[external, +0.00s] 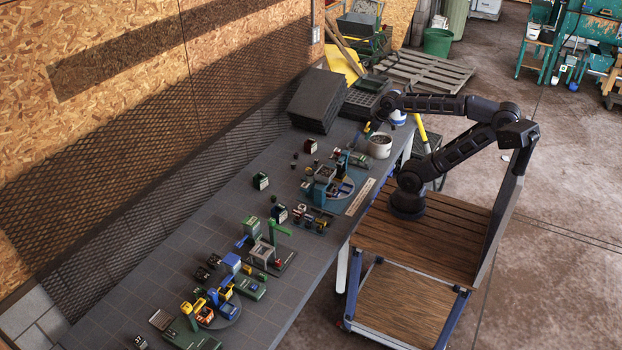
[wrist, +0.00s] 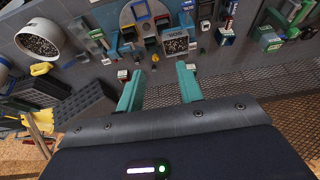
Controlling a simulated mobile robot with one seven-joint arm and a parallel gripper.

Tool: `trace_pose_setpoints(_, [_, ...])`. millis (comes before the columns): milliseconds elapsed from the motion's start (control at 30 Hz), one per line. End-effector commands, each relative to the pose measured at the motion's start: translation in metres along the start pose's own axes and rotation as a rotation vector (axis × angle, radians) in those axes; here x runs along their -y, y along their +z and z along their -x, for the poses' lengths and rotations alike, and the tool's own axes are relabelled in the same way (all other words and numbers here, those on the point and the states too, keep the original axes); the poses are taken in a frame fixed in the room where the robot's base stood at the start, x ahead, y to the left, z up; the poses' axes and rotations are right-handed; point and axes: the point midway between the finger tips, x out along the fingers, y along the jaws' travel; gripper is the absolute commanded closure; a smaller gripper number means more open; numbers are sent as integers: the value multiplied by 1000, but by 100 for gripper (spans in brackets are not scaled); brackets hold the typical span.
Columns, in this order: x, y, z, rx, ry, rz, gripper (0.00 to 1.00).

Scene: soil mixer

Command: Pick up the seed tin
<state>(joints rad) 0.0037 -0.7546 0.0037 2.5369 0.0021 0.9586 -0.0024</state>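My gripper (wrist: 158,68) shows in the wrist view with its two teal fingers spread apart and nothing between them. It is open above the workbench. In the external view my arm reaches over the bench's far end, and the fingers are too small there to tell. Several small labelled containers stand on the bench, among them a green one (external: 260,181) and a dark red one (external: 311,146). A green labelled container (wrist: 268,40) also shows at the right of the wrist view. I cannot tell which of them is the seed tin.
A white pot of granules (external: 380,147) stands near the bench's far right edge, and shows at upper left in the wrist view (wrist: 40,40). Black trays (external: 318,100) are stacked by the mesh wall. A round turntable (external: 341,193) holds small parts. The bench strip along the wall is mostly clear.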

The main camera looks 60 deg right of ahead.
Motion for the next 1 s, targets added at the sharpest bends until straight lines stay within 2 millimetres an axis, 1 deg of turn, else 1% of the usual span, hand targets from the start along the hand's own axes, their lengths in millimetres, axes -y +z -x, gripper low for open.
trace_pose_setpoints(167, [0,0,0,0,0,0,64])
trace_pose_setpoints(267, [0,0,0,0,0,0,46])
trace_pose_setpoints(300, [0,0,0,0,0,0,38])
trace_pose_setpoints(367, [0,0,0,0,0,0,26])
trace_pose_setpoints(400, [0,0,0,0,0,0,18])
trace_pose_setpoints(467, [0,0,0,0,0,0,7])
trace_pose_setpoints(767, [1,-2,-1,-1,-4,1,7])
trace_pose_setpoints(867, [8,-10,-6,-7,-27,8,7])
trace_pose_setpoints(967, [20,-26,-16,-16,-71,16,7])
trace_pose_setpoints(1000, [27,-35,-21,-24,-93,18,7])
